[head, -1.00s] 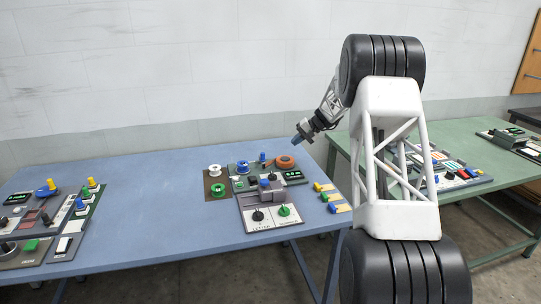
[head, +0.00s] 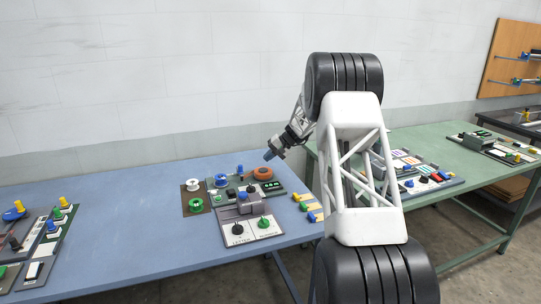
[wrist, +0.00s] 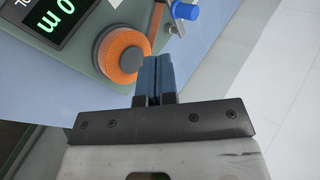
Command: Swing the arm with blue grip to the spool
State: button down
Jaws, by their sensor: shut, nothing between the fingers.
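A blue grip (wrist: 186,18) on a short metal arm shows at the top of the wrist view, just beyond my fingertips and to their right. In the head view a small blue grip (head: 239,168) stands at the back of the panel. An orange ribbed round piece (wrist: 122,55), spool-like, sits left of my fingers beside a green-lit display; it also shows in the head view (head: 262,174). A blue spool (head: 221,181), a white spool (head: 192,184) and a green spool (head: 196,204) are at the panel's left. My gripper (wrist: 150,75) is shut and empty, above and near the orange piece (head: 269,155).
In front is a unit with a blue knob (head: 243,196) and black and green dials. Small coloured pieces (head: 308,206) lie to its right. Another control panel (head: 36,232) is at the far left. The blue table (head: 120,195) is bare between them. A green table (head: 450,170) stands right.

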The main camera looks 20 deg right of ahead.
aim_at(240, 168)
jog(key=x, duration=0.6)
jog(key=shift+a+f, duration=0.25)
jog(key=shift+w+a, duration=0.2)
jog(key=shift+a, duration=0.3)
jog(key=shift+w+a, duration=0.15)
jog(key=shift+a, duration=0.35)
jog(key=shift+w+a, duration=0.3)
jog(key=shift+a, duration=0.65)
